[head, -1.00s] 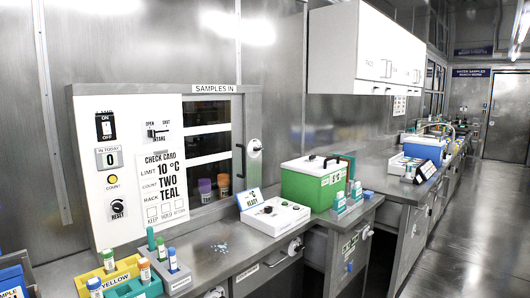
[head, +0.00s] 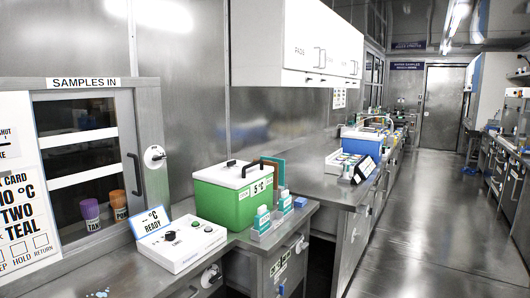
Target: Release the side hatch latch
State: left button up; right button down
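The side hatch under the "SAMPLES IN" sign (head: 83,84) is at the left in the head view. Its sliding window (head: 75,115) has a dark vertical handle (head: 135,175) on its right edge. A round white latch (head: 154,156) with a dark mark sits on the frame just right of the handle. The window looks closed, with the handle side close to the frame. Behind the glass are a purple cup (head: 90,213) and an orange cup (head: 118,205). Neither of my grippers is in view.
A white "READY" device (head: 185,245) and a green cool box (head: 232,200) stand on the steel counter below and right of the hatch. White cupboards (head: 290,45) overhang the counter further along. The aisle floor (head: 425,240) at the right is clear.

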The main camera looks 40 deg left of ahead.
aim_at(155, 158)
jog(key=u, duration=0.05)
jog(key=i, duration=1.5)
jog(key=u, duration=0.7)
